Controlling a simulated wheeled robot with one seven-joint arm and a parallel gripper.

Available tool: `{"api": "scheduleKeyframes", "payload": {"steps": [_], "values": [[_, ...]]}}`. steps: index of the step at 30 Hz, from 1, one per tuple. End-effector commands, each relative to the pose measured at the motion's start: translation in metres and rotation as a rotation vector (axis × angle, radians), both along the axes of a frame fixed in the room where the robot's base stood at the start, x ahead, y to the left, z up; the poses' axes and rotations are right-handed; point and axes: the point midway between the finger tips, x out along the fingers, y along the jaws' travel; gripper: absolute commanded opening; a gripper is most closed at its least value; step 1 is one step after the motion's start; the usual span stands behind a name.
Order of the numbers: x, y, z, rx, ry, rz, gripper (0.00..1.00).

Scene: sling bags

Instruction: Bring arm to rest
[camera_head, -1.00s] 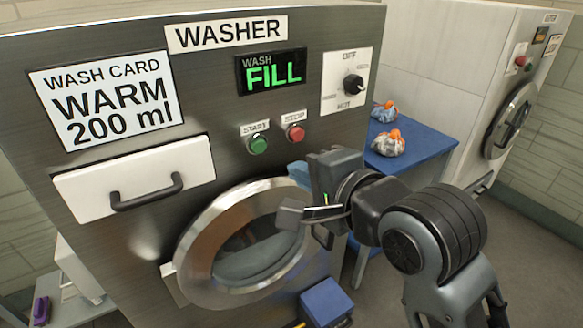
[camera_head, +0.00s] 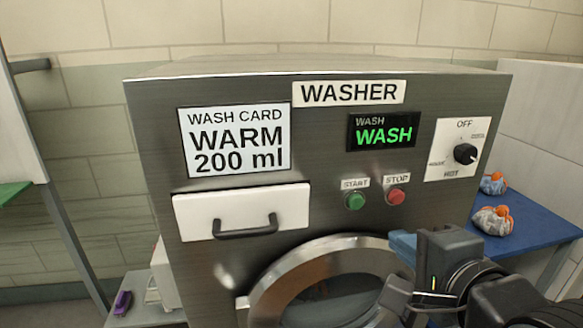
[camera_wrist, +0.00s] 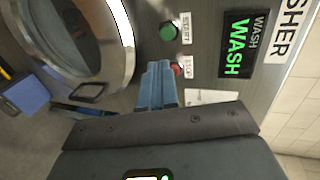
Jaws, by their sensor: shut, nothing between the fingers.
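My gripper (camera_wrist: 158,80) shows in the wrist view with its blue fingers together and nothing between them. In the head view my gripper (camera_head: 402,246) is at the lower right, in front of the washer (camera_head: 330,110), below the red stop button (camera_head: 396,197) and by the upper right of the round door (camera_head: 262,290). I cannot tell its exact distance from the panel. The green start button (camera_head: 355,201) is left of the stop button. The display (camera_head: 382,133) reads WASH in green. The drawer (camera_head: 240,209) and the door look shut.
A blue table (camera_head: 535,225) with two tied bags (camera_head: 493,220) stands right of the washer. A low shelf (camera_head: 150,315) with a purple item (camera_head: 122,303) is at the lower left. A blue box (camera_wrist: 25,93) lies near the door in the wrist view.

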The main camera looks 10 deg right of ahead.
Motion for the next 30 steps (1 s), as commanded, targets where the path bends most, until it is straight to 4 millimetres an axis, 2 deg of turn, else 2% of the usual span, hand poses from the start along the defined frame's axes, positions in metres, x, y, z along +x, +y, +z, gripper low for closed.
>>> {"api": "scheduleKeyframes", "payload": {"steps": [5, 11, 15, 21, 25, 30], "values": [[-0.016, -0.001, -0.024, -0.102, 0.008, 0.029, 0.00], [-0.059, -0.003, -0.071, -0.364, 0.006, 0.111, 0.00], [-0.097, -0.003, -0.098, -0.552, 0.002, 0.171, 0.00], [-0.157, -0.002, -0.125, -0.814, -0.005, 0.255, 0.00], [-0.199, 0.000, -0.136, -0.982, -0.010, 0.308, 0.00], [-0.255, 0.004, -0.139, -1.196, -0.015, 0.372, 0.00]]}}
